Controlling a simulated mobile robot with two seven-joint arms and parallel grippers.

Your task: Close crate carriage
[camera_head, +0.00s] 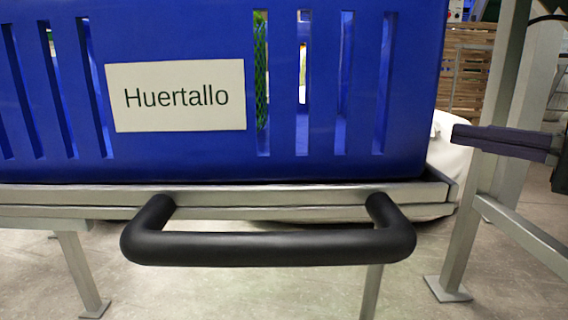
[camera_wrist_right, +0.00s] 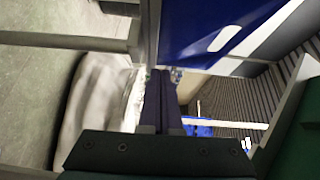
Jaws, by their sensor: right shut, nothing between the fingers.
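The crate carriage (camera_head: 280,190) is a metal frame with a black bar handle (camera_head: 270,248) on its front. A blue crate (camera_head: 200,40) with a white "Huertallo" label (camera_head: 176,95) sits on it. My right gripper (camera_head: 458,133) is at the right in the head view, shut and empty. It is apart from the handle, higher and to its right, beside the crate's right edge. In the right wrist view its two dark fingers (camera_wrist_right: 159,76) are together, with part of the blue crate (camera_wrist_right: 200,30) beyond them. My left gripper is not in view.
A grey metal post (camera_head: 505,100) with a slanting brace stands at the right, close to my right gripper. A white sack-like thing (camera_head: 447,160) lies behind the carriage's right corner. Concrete floor (camera_head: 240,295) shows below the handle, with metal legs on both sides.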

